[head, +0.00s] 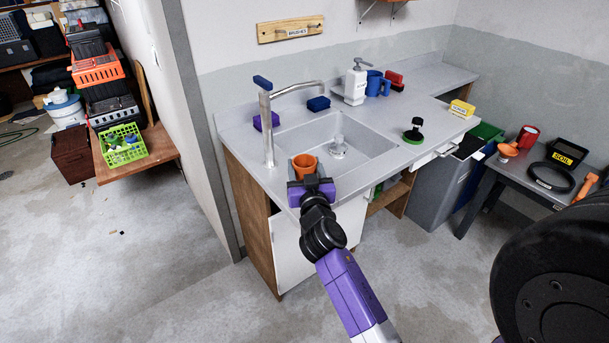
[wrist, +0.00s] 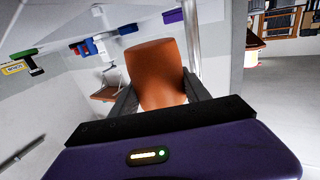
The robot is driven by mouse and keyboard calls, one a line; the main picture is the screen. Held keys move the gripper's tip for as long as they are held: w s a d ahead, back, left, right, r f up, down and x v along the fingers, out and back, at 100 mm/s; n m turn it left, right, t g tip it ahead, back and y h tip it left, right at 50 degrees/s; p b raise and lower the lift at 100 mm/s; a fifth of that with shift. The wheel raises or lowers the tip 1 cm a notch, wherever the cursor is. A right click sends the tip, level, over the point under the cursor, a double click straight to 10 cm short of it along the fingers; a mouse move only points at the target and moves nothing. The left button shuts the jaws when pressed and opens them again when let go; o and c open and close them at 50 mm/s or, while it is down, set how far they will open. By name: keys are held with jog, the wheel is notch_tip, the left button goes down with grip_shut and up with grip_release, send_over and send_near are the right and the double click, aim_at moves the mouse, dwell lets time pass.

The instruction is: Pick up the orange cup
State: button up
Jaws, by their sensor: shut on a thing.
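The orange cup (head: 304,167) is at the front edge of the sink counter, at the end of my arm in the head view. My gripper (head: 308,184) is shut on it. In the wrist view the orange cup (wrist: 157,75) fills the middle, with one dark finger of my gripper (wrist: 157,97) on each side. The cup's lower part is hidden by my gripper in the head view. I cannot tell whether it touches the counter.
The sink (head: 345,150) lies just behind the cup, with a tall faucet (head: 268,130) at its left. A purple sponge (head: 266,121), blue sponge (head: 318,103), soap dispenser (head: 356,82), blue mug (head: 377,84) and green-based brush (head: 413,131) stand on the counter.

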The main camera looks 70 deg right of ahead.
notch_tip(320, 180, up, 14)
jog(key=p, duration=0.1)
jog(key=o, duration=1.1)
jog(key=shift+f, duration=0.1)
grip_shut()
